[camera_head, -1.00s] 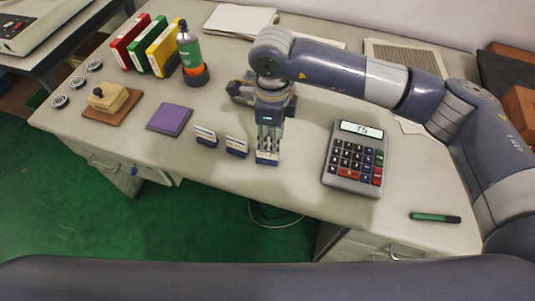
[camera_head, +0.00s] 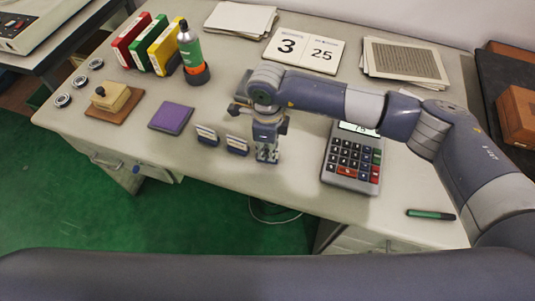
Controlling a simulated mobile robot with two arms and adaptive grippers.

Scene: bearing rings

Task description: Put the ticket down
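Two small white tickets with dark blue bases, the left one (camera_head: 206,135) and the right one (camera_head: 237,145), stand on the desk's front part, right of a purple pad (camera_head: 171,117). My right gripper (camera_head: 267,156) points down just right of them, low over the desk near its front edge. Its fingers look close together. A little white and blue shows at the fingertips, too small to tell whether it is a ticket in the grip or part of the fingers. My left gripper is not in view.
A calculator (camera_head: 351,162) lies right of my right gripper, partly under my arm. A green marker (camera_head: 431,214) lies at the right. A wooden stamp (camera_head: 109,98), binders (camera_head: 150,45) and a green bottle (camera_head: 190,48) stand left. A calendar (camera_head: 305,50) lies behind.

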